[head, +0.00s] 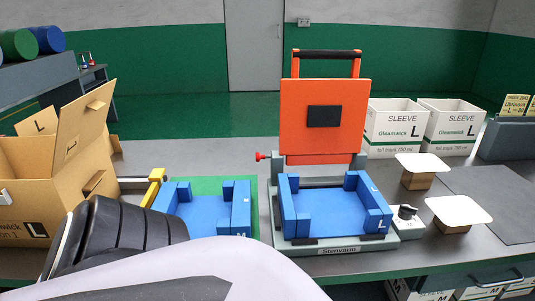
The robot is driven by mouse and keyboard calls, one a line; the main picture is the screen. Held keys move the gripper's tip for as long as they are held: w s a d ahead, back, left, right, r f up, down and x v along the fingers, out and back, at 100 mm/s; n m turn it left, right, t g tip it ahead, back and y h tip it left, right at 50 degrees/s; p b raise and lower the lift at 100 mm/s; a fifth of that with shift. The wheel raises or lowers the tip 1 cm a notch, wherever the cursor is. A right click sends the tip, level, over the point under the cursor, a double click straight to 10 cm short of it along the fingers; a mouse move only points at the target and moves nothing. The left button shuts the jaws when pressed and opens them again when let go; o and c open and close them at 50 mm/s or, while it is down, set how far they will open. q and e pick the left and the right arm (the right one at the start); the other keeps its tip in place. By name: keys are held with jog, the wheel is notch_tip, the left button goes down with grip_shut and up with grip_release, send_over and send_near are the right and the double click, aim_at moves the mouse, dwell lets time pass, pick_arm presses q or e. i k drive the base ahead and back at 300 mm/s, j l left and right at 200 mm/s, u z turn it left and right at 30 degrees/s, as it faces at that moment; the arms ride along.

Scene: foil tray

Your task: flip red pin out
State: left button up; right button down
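The red pin (259,156) sticks out at the left side of the press, at the hinge line below its raised orange lid (324,110). The pin's shaft runs toward the grey frame behind the blue nest. The blue nest (325,200), marked L, sits empty on the grey base (335,244) labelled Stenvarm. My arm, with a white shell and a black ribbed part, fills the lower left foreground. No gripper fingers can be made out, and nothing of mine touches the pin.
A second blue nest (205,212), marked M, lies on a green mat left of the press. An open cardboard box (70,165) stands at far left, near a yellow-ended part (157,175). White sleeve boxes (395,131) and lids on blocks (459,210) are at right, beside a small dial (405,214).

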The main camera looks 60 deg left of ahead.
aim_at(259, 156)
jog(key=k+j+u, duration=0.15)
jog(key=k+j, duration=0.15)
jog(key=k, duration=0.15)
jog(key=u, duration=1.25)
